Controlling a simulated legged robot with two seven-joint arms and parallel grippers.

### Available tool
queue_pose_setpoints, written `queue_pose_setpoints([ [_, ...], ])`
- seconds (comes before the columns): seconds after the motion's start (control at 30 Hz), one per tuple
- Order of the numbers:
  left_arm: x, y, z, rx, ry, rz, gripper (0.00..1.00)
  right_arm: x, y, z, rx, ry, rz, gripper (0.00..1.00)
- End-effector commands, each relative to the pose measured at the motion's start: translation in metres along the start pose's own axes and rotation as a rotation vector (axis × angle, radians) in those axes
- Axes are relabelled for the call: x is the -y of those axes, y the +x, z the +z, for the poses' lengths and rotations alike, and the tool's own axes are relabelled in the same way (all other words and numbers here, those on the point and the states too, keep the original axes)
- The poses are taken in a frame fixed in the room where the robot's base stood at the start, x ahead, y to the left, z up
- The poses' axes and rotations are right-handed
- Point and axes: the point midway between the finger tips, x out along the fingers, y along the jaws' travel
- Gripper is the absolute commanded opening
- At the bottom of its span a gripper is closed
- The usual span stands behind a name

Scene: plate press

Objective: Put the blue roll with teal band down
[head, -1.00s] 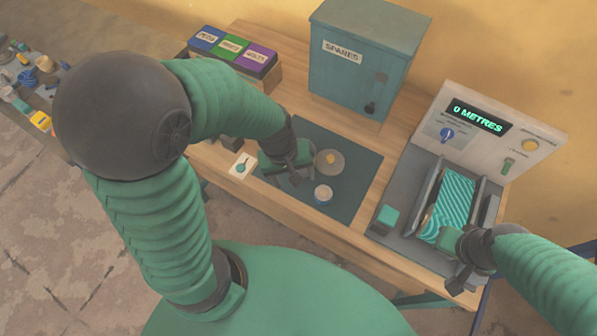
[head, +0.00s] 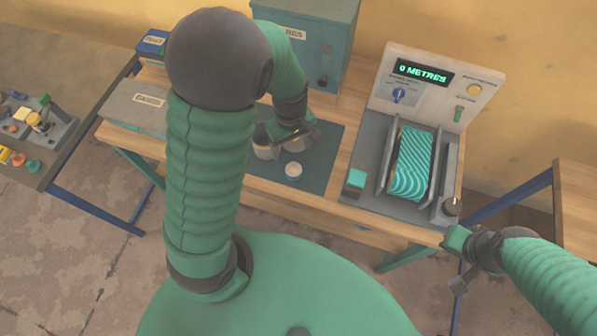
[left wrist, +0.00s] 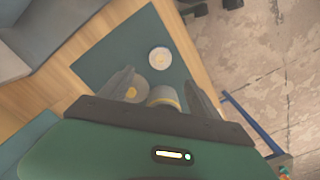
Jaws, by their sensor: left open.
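My left gripper (head: 289,142) is open, low over the dark green mat (head: 325,160). In the left wrist view a pale roll with a yellowish band (left wrist: 163,97) stands between its fingers (left wrist: 163,84); I cannot make out blue or teal on it. A wider disc with a yellow centre (left wrist: 133,89) lies beside it, partly behind a finger; its edge shows in the head view (head: 265,152). A small roll with a pale top and bluish side (head: 293,171) stands apart on the mat. My right gripper (head: 459,262) is off the bench's front right corner; its jaws are unclear.
The press (head: 440,62) reads 0 METRES and holds a large teal striped roll (head: 412,165). A teal cabinet (head: 335,40) stands behind the mat. A grey box (head: 137,107) is at the left. The mat's right strip is clear.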

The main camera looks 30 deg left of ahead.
Motion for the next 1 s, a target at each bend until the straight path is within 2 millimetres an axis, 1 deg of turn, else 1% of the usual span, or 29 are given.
queue_pose_setpoints([
  [0.03, 0.002, 0.016, 0.001, 0.004, -0.002, -0.005, 0.72, 0.0, 0.003, 0.001, 0.0, 0.0, 0.0, 0.0],
  [0.13, 0.001, 0.04, 0.002, 0.002, -0.001, -0.004, 0.72, 0.0, 0.005, 0.001, 0.0, 0.0, 0.0, 0.0],
  [0.2, 0.0, 0.051, 0.002, 0.0, 0.0, -0.002, 0.72, 0.0, 0.006, 0.001, 0.0, 0.0, 0.0, 0.0],
  [0.37, 0.0, 0.066, 0.004, -0.001, 0.002, -0.001, 0.72, 0.0, 0.005, 0.001, 0.0, 0.0, 0.0, 0.0],
  [0.5, -0.001, 0.091, 0.01, 0.002, 0.002, -0.003, 0.72, 0.0, 0.003, 0.001, 0.0, 0.0, 0.0, 0.0],
  [0.6, -0.001, 0.107, 0.009, 0.0, 0.001, -0.001, 0.72, 0.0, 0.004, 0.001, 0.0, 0.0, 0.0, 0.0],
  [0.7, -0.002, 0.113, 0.009, -0.001, 0.003, 0.001, 0.72, 0.0, 0.004, 0.001, 0.0, 0.0, 0.0, 0.0],
  [0.87, -0.002, 0.113, 0.009, -0.002, 0.003, 0.003, 0.72, 0.0, 0.004, 0.001, 0.0, 0.0, 0.0, 0.0],
  [1.0, -0.002, 0.113, 0.009, -0.002, 0.003, 0.002, 0.55, 0.0, 0.004, 0.001, 0.0, 0.0, 0.0, 0.0],
])
